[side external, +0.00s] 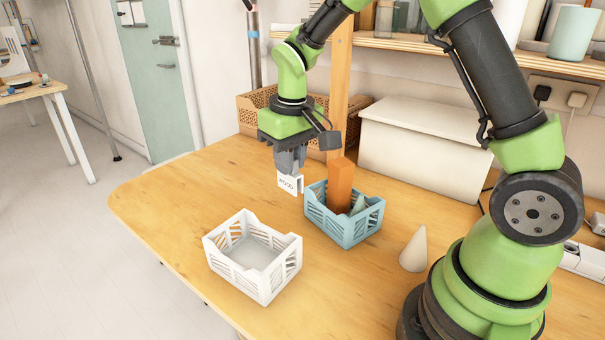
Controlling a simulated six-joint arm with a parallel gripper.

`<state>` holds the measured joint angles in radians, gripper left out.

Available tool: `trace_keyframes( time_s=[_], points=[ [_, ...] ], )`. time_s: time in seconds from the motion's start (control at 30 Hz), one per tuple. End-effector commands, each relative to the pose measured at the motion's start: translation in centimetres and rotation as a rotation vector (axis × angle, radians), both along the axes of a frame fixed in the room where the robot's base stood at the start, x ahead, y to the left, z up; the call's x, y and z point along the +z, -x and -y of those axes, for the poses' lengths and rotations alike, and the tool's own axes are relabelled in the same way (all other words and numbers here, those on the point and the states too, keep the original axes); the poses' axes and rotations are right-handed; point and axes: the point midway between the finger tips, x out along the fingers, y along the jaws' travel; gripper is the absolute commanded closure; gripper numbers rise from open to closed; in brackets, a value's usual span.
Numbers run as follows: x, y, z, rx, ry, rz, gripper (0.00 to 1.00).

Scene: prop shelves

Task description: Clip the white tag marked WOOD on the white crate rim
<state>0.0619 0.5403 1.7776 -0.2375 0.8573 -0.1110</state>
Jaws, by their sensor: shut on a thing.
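The white tag (287,183) marked WOOD hangs from my gripper (289,168), which is shut on its upper part. The tag is upright and in the air, with its lettering facing the camera. The white crate (262,284) stands on the table in front of and to the left of the tag. It has slotted walls and looks empty. My gripper is above and behind the crate, and the tag is apart from its rim.
A blue crate (344,231) holding an orange block (340,184) and a grey-green piece stands right of the tag, close to it. A pale cone (414,249) stands near my base. A cream box (420,140) and a brown perforated basket (251,110) are behind. The table's left part is clear.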

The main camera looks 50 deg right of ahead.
Motion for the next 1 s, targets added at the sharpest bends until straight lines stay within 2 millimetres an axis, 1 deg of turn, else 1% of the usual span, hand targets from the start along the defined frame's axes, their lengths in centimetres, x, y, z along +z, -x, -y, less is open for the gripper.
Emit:
trace_keyframes(
  time_s=[0.03,0.1,0.2,0.3,0.4,0.5,0.63,1.0],
  points=[
    [0.0,-0.7,-2.4,0.039,0.001,0.001,1.00],
    [0.1,-1.2,-5.4,0.074,0.001,0.001,1.00],
    [0.2,-1.5,-9.1,0.115,0.001,0.001,1.00],
    [0.3,-1.5,-11.9,0.143,0.001,0.002,1.00],
    [0.3,-1.3,-13.6,0.158,0.000,0.002,1.00],
    [0.2,-1.2,-14.3,0.165,0.002,0.002,1.00],
    [-0.3,-1.2,-14.3,0.164,0.001,0.000,1.00],
    [-3.2,-1.2,-14.3,0.162,0.001,-0.001,1.00]
  ],
)
